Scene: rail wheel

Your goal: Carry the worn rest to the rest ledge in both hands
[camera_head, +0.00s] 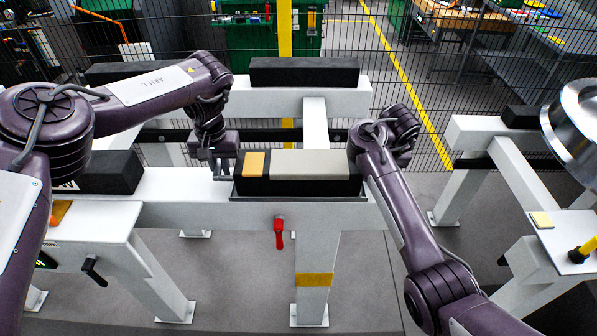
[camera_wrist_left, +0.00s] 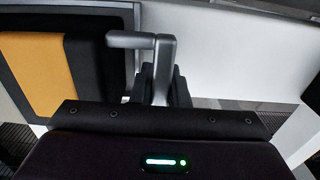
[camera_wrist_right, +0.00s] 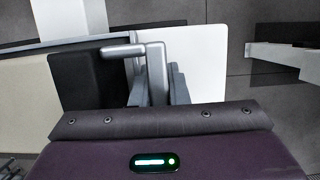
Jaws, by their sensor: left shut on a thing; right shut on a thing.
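The worn rest (camera_head: 310,165) is a long black block with an orange patch and a pale grey pad on top. It lies level at the shallow dark tray (camera_head: 300,197) on the white beam; I cannot tell whether it is slightly lifted. My left gripper (camera_head: 222,168) is shut on its left end, which shows black and orange in the left wrist view (camera_wrist_left: 85,65). My right gripper (camera_wrist_right: 145,70) is shut on its right end, black beside the grey pad (camera_wrist_right: 22,105); my right arm mostly hides that grip in the head view. I cannot tell which surface is the rest ledge.
A red-handled lever (camera_head: 279,232) hangs below the beam. Black blocks sit on the rear beam (camera_head: 304,72) and at the left (camera_head: 105,172). A mesh fence stands behind.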

